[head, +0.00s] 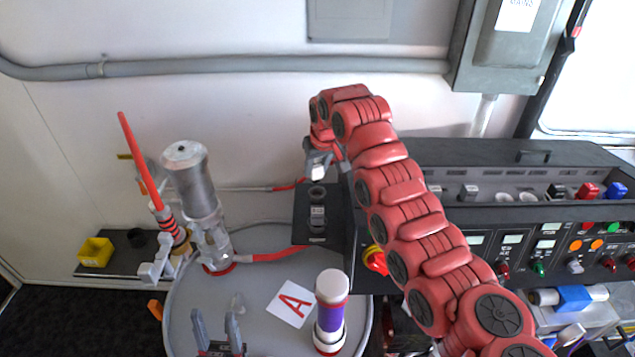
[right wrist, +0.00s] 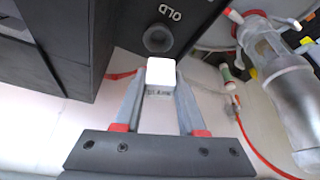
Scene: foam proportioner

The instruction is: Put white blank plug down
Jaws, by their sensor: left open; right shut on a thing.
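The white blank plug (right wrist: 160,72) is a small white block, with partly readable lettering "BLANK" on its grey lower part. My right gripper (right wrist: 159,92) is shut on it. In the head view the plug (head: 318,172) shows below the right gripper (head: 322,158), near the far end of the black panel (head: 306,238). In the right wrist view a round socket (right wrist: 158,39) marked "OLD" lies just beyond the plug; the two look apart. My left gripper (head: 218,332) is open and empty at the bottom, over the round grey tank top.
A metal cylinder assembly (head: 195,190) with a red hose stands left. A control console (head: 530,240) is right. A yellow bin (head: 95,252) is far left.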

